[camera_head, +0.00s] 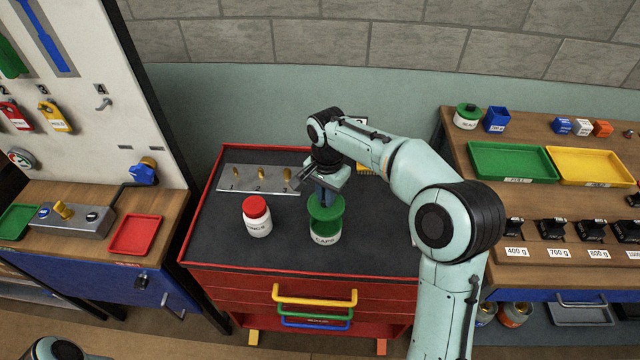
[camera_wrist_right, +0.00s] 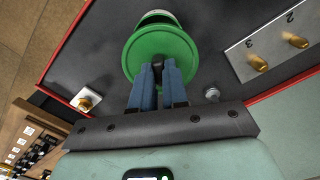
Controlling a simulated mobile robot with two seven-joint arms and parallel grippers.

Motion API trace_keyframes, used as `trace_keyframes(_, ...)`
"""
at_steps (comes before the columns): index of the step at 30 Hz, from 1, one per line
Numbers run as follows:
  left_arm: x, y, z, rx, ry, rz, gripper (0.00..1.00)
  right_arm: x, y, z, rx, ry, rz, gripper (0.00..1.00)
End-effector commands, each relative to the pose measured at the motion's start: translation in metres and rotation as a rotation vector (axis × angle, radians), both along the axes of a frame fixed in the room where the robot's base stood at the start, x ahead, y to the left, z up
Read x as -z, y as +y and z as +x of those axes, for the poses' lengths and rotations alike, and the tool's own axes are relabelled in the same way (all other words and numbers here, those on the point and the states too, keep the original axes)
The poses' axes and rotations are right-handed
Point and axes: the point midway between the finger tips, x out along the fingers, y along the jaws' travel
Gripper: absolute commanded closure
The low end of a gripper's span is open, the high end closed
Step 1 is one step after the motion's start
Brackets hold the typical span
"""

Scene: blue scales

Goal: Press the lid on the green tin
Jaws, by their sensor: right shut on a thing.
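The green tin (camera_head: 326,236) has a white label band and stands upright on the dark top of the red cabinet. A round green lid (camera_head: 325,209) sits directly over it, and in the right wrist view the lid (camera_wrist_right: 160,48) fills the space ahead of the fingers. My right gripper (camera_head: 326,192) points down and is shut on the lid at its middle; the fingers (camera_wrist_right: 158,72) hide the grip point. I cannot tell whether the lid touches the tin's rim. The tin (camera_wrist_right: 156,16) is mostly hidden behind the lid in the wrist view. My left gripper is out of view.
A white jar with a red lid (camera_head: 256,215) stands left of the tin. A metal plate with brass knobs (camera_head: 260,180) lies behind. The wooden bench at right holds a green tray (camera_head: 512,161) and a yellow tray (camera_head: 590,166). The cabinet top's front is clear.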

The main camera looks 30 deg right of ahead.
Motion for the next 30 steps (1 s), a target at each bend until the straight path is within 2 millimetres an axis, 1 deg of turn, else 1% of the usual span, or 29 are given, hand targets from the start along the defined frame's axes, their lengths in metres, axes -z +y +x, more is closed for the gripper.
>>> trace_keyframes(8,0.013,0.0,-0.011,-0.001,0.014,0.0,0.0,0.02,0.0,-0.001,0.0,0.004,0.0,1.0)
trace_keyframes(15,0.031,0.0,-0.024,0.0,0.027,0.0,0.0,0.043,0.0,-0.001,0.0,0.001,0.0,1.0)
trace_keyframes(21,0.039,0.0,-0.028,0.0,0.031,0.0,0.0,0.059,0.0,-0.001,0.0,0.002,0.0,1.0)
trace_keyframes(25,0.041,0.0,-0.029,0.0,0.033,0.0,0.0,0.063,0.0,0.0,0.0,0.0,0.0,1.0)
trace_keyframes(30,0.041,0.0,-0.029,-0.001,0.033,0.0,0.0,0.063,0.0,0.0,-0.001,-0.001,0.0,1.0)
